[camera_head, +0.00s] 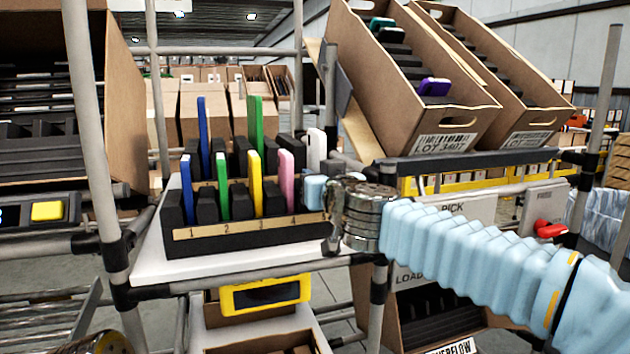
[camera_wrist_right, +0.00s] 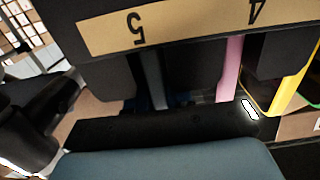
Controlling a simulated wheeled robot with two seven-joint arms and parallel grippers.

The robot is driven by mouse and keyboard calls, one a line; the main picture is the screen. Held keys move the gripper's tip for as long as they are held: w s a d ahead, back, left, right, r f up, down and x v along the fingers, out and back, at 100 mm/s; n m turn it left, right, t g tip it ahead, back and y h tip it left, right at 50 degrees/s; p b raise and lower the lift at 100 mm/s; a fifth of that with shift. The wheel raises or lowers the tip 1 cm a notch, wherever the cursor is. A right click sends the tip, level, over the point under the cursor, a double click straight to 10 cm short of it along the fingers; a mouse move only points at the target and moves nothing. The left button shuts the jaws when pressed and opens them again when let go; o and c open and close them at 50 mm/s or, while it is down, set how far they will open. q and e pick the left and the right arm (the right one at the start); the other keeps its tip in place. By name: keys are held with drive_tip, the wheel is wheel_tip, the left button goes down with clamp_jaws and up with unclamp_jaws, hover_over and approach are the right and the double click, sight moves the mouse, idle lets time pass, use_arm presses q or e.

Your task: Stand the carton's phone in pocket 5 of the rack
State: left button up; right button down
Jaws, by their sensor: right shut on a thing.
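The rack (camera_head: 250,235) is black with a tan label strip and stands on a white shelf. Numbers 1 to 4 show in the head view. In the right wrist view the rack's strip (camera_wrist_right: 190,25) shows 5 and 4 upside down. My right gripper (camera_head: 330,200) is at the rack's right end, shut on a light blue phone (camera_head: 314,192). The phone's broad blue-grey face (camera_wrist_right: 165,163) appears to fill the bottom of the right wrist view. Its lower end and the front of pocket 5 are hidden in the head view; I cannot tell whether it is inside the pocket.
Blue, green, yellow (camera_head: 256,183) and pink (camera_head: 286,176) phones stand in the front row. More phones, including a white one (camera_head: 316,148), stand behind. A tilted carton (camera_head: 440,112) marked LOT 3407 holds a purple phone (camera_head: 434,87). Grey posts (camera_head: 95,150) frame the shelf.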

use_arm(q)
drive_tip(key=shift+f, duration=0.3)
use_arm(e)
drive_tip(key=shift+g, duration=0.4)
drive_tip(key=f, duration=0.4)
drive_tip(key=shift+w+f, duration=0.15)
drive_tip(key=shift+w, duration=0.2)
drive_tip(key=c, duration=1.1)
unclamp_jaws()
drive_tip(key=shift+c, duration=0.2)
drive_tip(key=shift+o, duration=1)
drive_tip(key=shift+s+d, duration=0.1)
drive_tip(key=shift+s, duration=0.5)
use_arm(q)
drive_tip(key=shift+s+d+r+p, duration=0.1)
drive_tip(key=shift+d+r+p, duration=0.1)
drive_tip(key=shift+r+p, duration=0.4)
drive_tip(key=shift+s+d+r+p, duration=0.1)
drive_tip(key=shift+d+r+p, duration=0.1)
drive_tip(key=shift+r+p, duration=0.35)
use_arm(e)
drive_tip(key=r+v, duration=0.3)
drive_tip(key=v, duration=1)
drive_tip(key=shift+s+r+t, duration=0.15)
drive_tip(key=shift+s+t, duration=0.05)
drive_tip(key=shift+t, duration=0.2)
use_arm(q)
drive_tip(key=shift+r, duration=0.1)
use_arm(e)
drive_tip(key=shift+r, duration=0.15)
